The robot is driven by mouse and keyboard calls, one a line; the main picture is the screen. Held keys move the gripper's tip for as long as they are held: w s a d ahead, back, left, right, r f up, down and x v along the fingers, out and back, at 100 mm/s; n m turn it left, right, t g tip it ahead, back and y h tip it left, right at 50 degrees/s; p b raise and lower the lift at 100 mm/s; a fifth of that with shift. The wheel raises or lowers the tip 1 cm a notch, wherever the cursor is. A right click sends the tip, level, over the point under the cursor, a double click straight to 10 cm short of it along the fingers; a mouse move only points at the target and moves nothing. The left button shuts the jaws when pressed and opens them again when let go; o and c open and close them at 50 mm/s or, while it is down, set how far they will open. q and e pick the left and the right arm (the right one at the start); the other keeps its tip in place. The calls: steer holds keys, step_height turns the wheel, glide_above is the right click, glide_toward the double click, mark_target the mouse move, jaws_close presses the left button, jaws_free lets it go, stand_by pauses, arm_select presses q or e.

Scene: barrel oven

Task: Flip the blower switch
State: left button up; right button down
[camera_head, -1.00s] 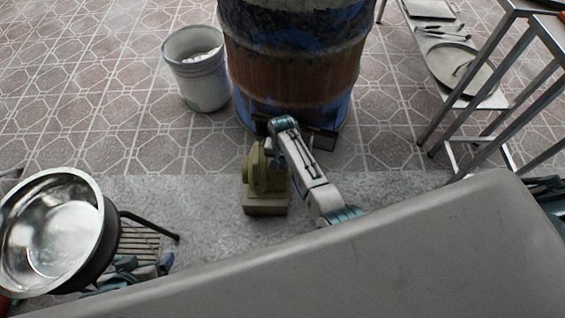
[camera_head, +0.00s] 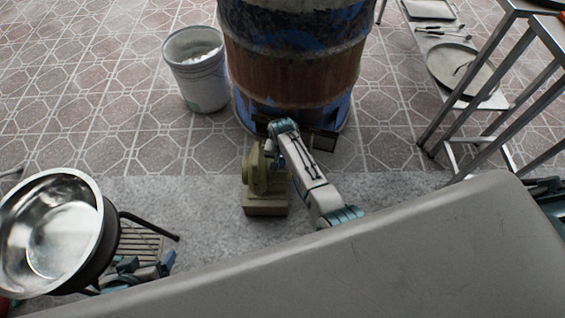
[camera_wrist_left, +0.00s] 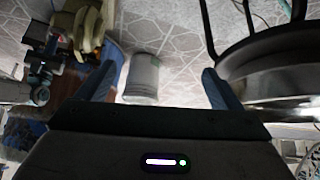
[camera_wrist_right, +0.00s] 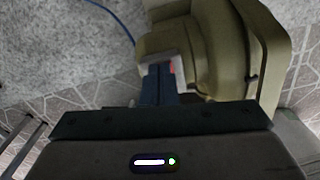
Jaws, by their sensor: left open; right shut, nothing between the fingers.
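The blower (camera_head: 265,190) is an olive-yellow machine on a block base in front of the barrel oven. My right gripper (camera_wrist_right: 158,84) is shut and empty, its blue fingertips right against or very near the blower's housing (camera_wrist_right: 225,50). A small red part (camera_wrist_right: 172,67), which looks like the switch, shows beside the fingertips; the fingers partly hide it, and I cannot tell its position or whether they touch. In the head view the right arm hides the fingertips. My left gripper (camera_wrist_left: 160,80) is open and empty, low beside the metal bowl, away from the blower.
The barrel oven (camera_head: 292,70) stands behind the blower, with a white bucket (camera_head: 200,75) to its left. A shiny metal bowl (camera_head: 55,235) is at the left. A metal rack (camera_head: 500,70) stands at the right. The tiled floor between is clear.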

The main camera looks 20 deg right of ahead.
steer(key=shift+r+p, duration=1.25)
steer(key=shift+r, duration=0.1)
steer(key=shift+r+p, duration=0.9)
steer(key=shift+p, duration=0.2)
steer(key=shift+r, duration=0.1)
steer(key=shift+r+p, duration=0.65)
steer(key=shift+p, duration=0.2)
arm_select(q)
steer(key=s+a+f+g+y, duration=0.1)
steer(key=a+f+g, duration=0.3)
steer(key=f, duration=0.4)
steer(key=shift+s+a+f+g+y+p, duration=0.15)
steer(key=shift+a+f+g+y+p, duration=0.15)
steer(key=shift+p, duration=0.1)
arm_select(e)
steer(key=shift+r, duration=0.35)
